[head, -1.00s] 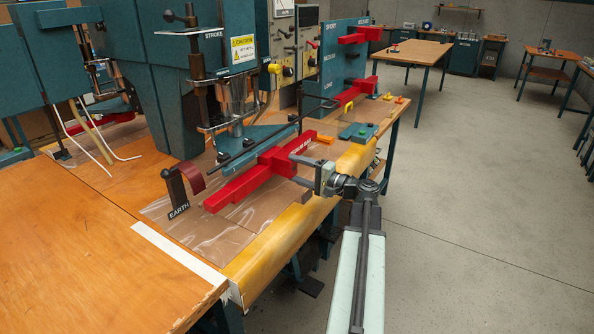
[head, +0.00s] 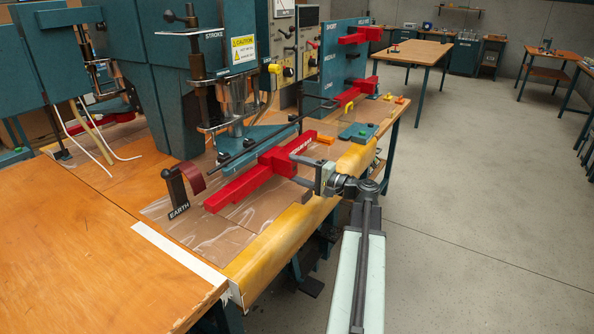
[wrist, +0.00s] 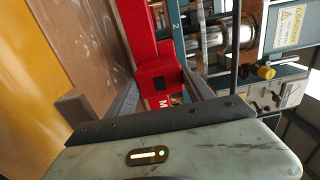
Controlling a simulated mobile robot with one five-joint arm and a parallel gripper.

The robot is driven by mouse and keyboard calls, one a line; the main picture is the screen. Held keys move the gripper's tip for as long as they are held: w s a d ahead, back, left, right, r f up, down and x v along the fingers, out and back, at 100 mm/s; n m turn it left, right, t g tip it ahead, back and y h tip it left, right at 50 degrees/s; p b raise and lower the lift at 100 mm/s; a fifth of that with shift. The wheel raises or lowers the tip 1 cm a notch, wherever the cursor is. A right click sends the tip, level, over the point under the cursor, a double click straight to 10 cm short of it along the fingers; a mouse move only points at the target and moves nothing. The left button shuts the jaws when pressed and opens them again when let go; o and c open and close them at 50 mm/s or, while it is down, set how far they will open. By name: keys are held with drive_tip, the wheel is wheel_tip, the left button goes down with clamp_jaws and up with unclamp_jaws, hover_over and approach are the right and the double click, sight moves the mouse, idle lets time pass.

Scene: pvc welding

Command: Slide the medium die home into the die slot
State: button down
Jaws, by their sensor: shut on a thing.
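The medium die (head: 258,172) is a long red bar with a raised block and a lettered top. It lies low over the work table beside the press, and its near end points to the front left. My gripper (head: 306,172) is shut on it from the front right. In the wrist view the red die (wrist: 160,72) sits between my gripper's fingers (wrist: 162,92), with part of its lettering hidden. The press head (head: 228,108) stands above and behind the die, over a teal plate (head: 262,138). I cannot clearly make out the die slot or how far the die is in it.
An earth post (head: 178,192) stands left of the die's near end. A thin dark rod (head: 262,140) runs close behind the die. A teal rack (head: 338,55) holds other red dies (head: 358,36). Clear sheet covers the table front (head: 215,228). Open floor lies to the right.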

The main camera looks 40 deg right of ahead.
sight(282, 164)
drive_tip(key=shift+x, duration=3.05)
drive_tip(key=shift+c, duration=1.5)
unclamp_jaws()
drive_tip(key=shift+s, duration=0.1)
drive_tip(key=v, duration=0.7)
drive_tip(key=shift+s+d, duration=0.15)
drive_tip(key=shift+s, duration=0.2)
